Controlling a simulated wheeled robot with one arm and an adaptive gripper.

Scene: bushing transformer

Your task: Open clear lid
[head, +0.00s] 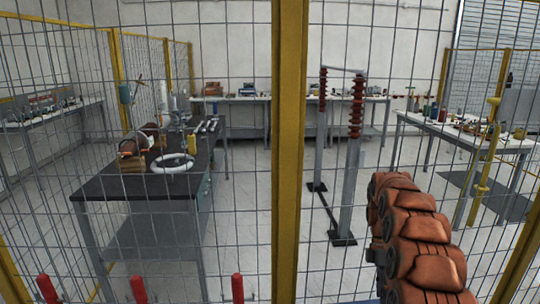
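I cannot pick out a clear lid in the head view. My gripper is not in view. Copper-coloured segments that look like my own arm fill the lower right, in front of the wire mesh, and hide part of the floor behind them.
A wire mesh fence with a yellow post (290,150) stands close in front. A yellow handle (484,165) is at right. Several red handles, one here (237,288), line the bottom. Beyond are a dark-topped bench (105,187), a two-column insulator stand (349,188) and a right table (460,132).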

